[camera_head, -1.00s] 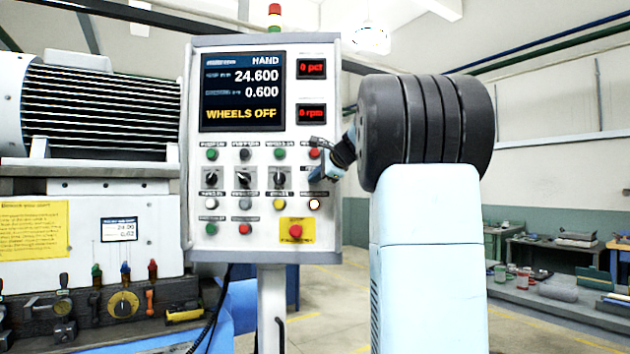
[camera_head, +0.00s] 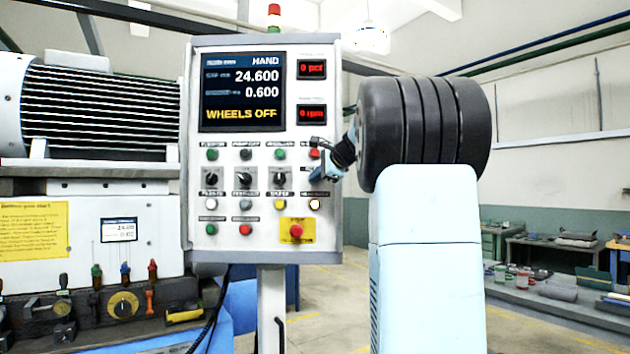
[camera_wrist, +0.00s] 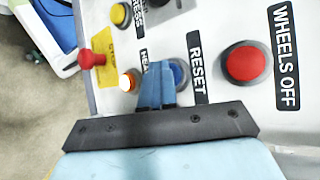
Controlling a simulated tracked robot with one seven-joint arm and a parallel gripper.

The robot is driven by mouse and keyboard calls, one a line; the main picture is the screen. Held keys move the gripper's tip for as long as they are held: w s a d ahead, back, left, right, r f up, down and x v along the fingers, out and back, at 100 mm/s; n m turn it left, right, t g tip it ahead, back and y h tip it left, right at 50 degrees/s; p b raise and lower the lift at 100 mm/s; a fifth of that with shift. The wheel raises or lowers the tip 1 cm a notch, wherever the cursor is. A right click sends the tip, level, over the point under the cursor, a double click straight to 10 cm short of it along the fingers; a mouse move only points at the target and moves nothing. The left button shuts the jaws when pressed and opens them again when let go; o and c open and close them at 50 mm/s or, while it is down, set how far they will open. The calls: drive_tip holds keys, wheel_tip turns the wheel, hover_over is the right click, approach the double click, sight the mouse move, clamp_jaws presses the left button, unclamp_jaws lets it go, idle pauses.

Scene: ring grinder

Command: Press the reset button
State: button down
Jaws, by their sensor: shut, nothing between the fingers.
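The blue reset button (camera_wrist: 179,74) shows in the wrist view, just below the RESET label (camera_wrist: 197,68) as the panel reads. My gripper (camera_wrist: 160,68) is shut and empty, its blue fingertips beside and partly over the button's left edge. Whether the tips touch the button or stand just above it, I cannot tell. In the head view my gripper (camera_head: 314,174) is at the right side of the control panel (camera_head: 262,135) and hides the reset button.
A red wheels-off button (camera_wrist: 246,64) and a lit white button (camera_wrist: 129,80) flank the reset button. A red emergency-stop knob (camera_head: 296,231) on a yellow plate sits lower on the panel. The screen (camera_head: 243,92) reads WHEELS OFF. Open floor lies to the panel's right.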

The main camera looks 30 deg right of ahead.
drive_tip(key=shift+a+r, duration=0.1)
drive_tip(key=shift+a, duration=0.15)
drive_tip(key=shift+s+a+f, duration=0.2)
drive_tip(key=shift+s+a, duration=0.35)
drive_tip(key=shift+s, duration=0.1)
drive_tip(key=shift+s, duration=0.15)
drive_tip(key=shift+s+a, duration=0.4)
drive_tip(key=shift+s, duration=0.3)
drive_tip(key=shift+s+a, duration=0.45)
drive_tip(key=shift+s, duration=0.2)
drive_tip(key=shift+s+a, duration=0.4)
drive_tip(key=shift+s, duration=0.3)
drive_tip(key=s+a+f+n+g, duration=0.4)
drive_tip(key=s+a+f+n, duration=0.6)
drive_tip(key=s+a+f, duration=0.55)
drive_tip(key=s+a+f+n+g+h, duration=0.1)
drive_tip(key=s+a+f+n, duration=0.1)
drive_tip(key=s+f+n, duration=0.3)
drive_tip(key=s+a+f+n+g+h, duration=0.1)
drive_tip(key=s+a+f+n+g, duration=0.1)
drive_tip(key=s+f+n, duration=0.3)
drive_tip(key=s+f, duration=0.4)
drive_tip(key=s, duration=0.2)
drive_tip(key=shift+s+a, duration=0.3)
